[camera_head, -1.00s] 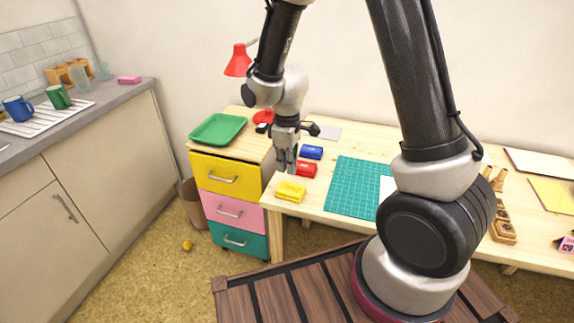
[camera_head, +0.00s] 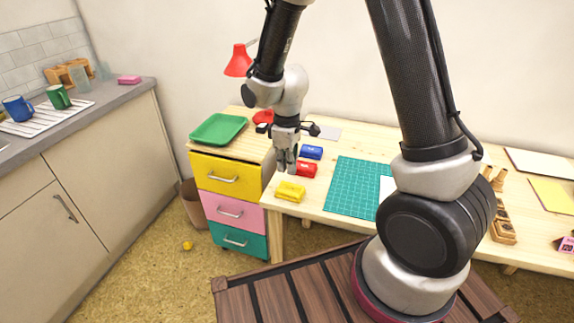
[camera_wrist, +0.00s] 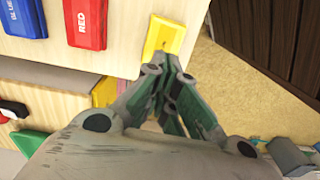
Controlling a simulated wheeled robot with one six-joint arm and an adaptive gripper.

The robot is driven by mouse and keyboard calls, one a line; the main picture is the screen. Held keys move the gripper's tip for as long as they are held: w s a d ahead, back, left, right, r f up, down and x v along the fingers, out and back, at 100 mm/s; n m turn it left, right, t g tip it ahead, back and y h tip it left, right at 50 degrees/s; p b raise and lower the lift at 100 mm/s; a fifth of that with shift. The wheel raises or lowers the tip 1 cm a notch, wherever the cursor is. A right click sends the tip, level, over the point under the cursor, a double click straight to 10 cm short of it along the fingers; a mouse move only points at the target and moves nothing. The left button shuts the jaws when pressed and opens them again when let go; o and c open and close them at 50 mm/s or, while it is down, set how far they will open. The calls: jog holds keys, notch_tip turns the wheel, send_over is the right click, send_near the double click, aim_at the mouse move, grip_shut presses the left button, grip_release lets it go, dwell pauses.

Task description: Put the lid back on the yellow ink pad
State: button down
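The yellow ink pad (camera_head: 290,191) lies at the front left corner of the table. It looks like one closed yellow block, but a seam between lid and base is too small to make out. It also shows in the wrist view (camera_wrist: 163,37), just beyond my fingertips, with its near end partly hidden by them. My gripper (camera_head: 286,170) points down above and slightly behind it. In the wrist view my gripper's fingers (camera_wrist: 168,62) come together at the tips, with nothing visible between them. Whether the tips touch the pad is unclear.
A red pad (camera_head: 306,170) and a blue pad (camera_head: 312,152) lie behind the yellow one. A green cutting mat (camera_head: 350,188) is to the right. A drawer cabinet (camera_head: 228,172) with a green tray (camera_head: 218,129) stands left. A red lamp (camera_head: 238,61) rises behind.

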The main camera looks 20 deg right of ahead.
aim_at(287, 187)
jog(key=shift+f, duration=0.25)
jog(key=shift+f, duration=2.85)
jog(key=shift+r, duration=0.1)
jog(key=shift+r, duration=3.4)
